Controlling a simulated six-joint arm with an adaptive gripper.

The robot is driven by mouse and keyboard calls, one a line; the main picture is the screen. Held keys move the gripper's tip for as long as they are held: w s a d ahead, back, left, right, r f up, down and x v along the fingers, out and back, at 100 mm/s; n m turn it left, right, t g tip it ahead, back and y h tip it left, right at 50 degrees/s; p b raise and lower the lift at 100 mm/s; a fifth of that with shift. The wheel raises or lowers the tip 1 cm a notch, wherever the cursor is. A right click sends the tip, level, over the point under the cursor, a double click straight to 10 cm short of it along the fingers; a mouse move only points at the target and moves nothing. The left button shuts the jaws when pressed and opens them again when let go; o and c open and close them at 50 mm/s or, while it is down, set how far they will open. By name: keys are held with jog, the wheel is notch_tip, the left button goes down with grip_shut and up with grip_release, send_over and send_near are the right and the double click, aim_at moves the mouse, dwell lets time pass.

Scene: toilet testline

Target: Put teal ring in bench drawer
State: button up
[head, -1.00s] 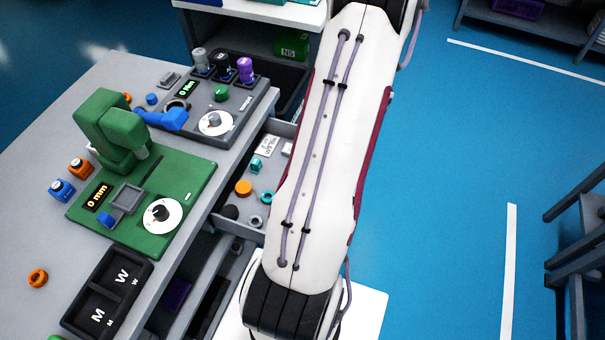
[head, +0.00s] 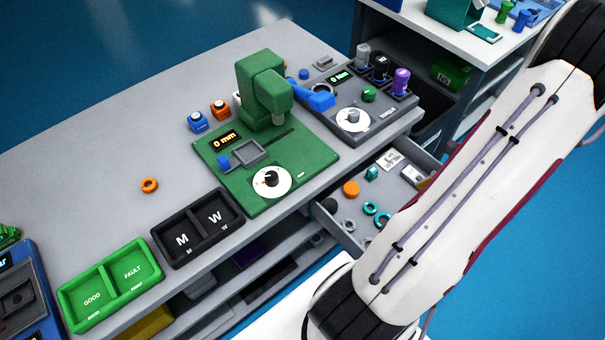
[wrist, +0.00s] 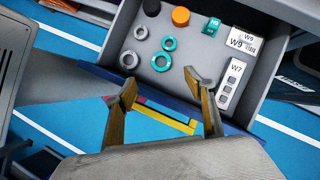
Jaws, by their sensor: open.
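The bench drawer (head: 328,222) is pulled open below the bench's right edge; its inside floor also shows in the wrist view (wrist: 190,65). Two teal rings lie flat in it, a larger one (wrist: 161,63) and a smaller one (wrist: 169,43), close together; in the head view they are the nearer ring (head: 383,218) and the farther ring (head: 370,208). My gripper (wrist: 168,93) is open and empty in the wrist view, its fingertips by the drawer's near edge, short of the rings in the picture. In the head view my gripper is not visible.
The drawer also holds an orange cylinder (wrist: 181,16), a teal block (wrist: 213,26), grey rings (wrist: 129,59), a black disc (wrist: 152,7) and white labelled blocks (wrist: 231,84). On the bench are a green gauge stand (head: 265,90), an orange ring (head: 149,185) and a black M/W tray (head: 240,221).

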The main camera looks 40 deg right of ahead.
jog(key=w+a+r+n+g+h, duration=0.2)
jog(key=w+a+r+n+g, duration=0.1)
jog(key=w+a+r+n, duration=1.15)
jog(key=s+a+r+n+t, duration=0.1)
jog(key=a+r+n, duration=0.3)
jog(key=a, duration=0.3)
jog(key=s+a+r+n+t+h, duration=0.1)
jog(key=a+r+n, duration=0.4)
jog(key=a, duration=0.3)
jog(key=s+a+r+n+t, duration=0.1)
jog(key=a+r+n, duration=0.4)
jog(key=a, duration=0.2)
jog(key=shift+a+n+t, duration=0.3)
jog(key=shift+a+n, duration=0.05)
jog(key=shift+a, duration=0.05)
